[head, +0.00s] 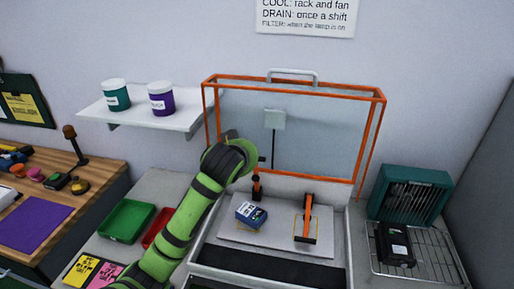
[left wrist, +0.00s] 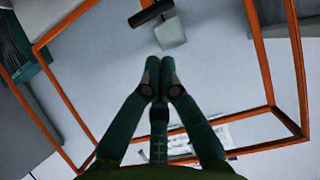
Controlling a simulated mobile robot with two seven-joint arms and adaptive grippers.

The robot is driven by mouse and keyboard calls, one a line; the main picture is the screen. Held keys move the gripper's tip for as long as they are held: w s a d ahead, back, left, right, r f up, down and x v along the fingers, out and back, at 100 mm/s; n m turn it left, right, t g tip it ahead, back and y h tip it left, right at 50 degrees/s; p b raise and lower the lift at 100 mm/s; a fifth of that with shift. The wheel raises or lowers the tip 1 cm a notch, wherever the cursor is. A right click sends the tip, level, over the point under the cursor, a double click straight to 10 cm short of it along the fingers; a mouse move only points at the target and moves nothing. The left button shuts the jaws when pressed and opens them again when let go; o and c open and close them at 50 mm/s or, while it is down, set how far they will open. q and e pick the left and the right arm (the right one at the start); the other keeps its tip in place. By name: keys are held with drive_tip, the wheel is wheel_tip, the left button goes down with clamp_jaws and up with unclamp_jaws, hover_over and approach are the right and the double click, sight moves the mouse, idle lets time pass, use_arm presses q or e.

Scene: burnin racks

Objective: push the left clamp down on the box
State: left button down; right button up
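The box has a clear lid with an orange frame (head: 378,140), which stands raised against the wall. On its grey plate (head: 270,236) are two orange-and-black clamps. The left clamp (head: 256,187) is small and upright, behind a blue device (head: 251,214). The right clamp (head: 308,215) has a long orange handle above a yellow outlined square. My left arm reaches to the box's left side, above and left of the left clamp; its wrist mostly hides the gripper in the head view. In the left wrist view my left gripper (left wrist: 160,68) has its fingertips together, with nothing between them. My right gripper is not in view.
A shelf (head: 140,117) with two tubs is on the wall at left. Green (head: 126,221) and red (head: 156,230) trays lie left of the box. A teal fan (head: 412,193) and a wire rack (head: 440,262) with a black device (head: 393,245) stand at right.

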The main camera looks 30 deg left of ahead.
use_arm(q)
drive_tip(key=p+x, duration=0.3)
drive_tip(key=x, duration=0.5)
drive_tip(key=shift+w+f, duration=0.1)
drive_tip(key=shift+w, duration=0.15)
drive_tip(key=shift+w+a+f, duration=0.15)
drive_tip(key=shift+w+f, duration=0.2)
drive_tip(key=shift+w, duration=0.1)
drive_tip(key=shift+f, duration=0.15)
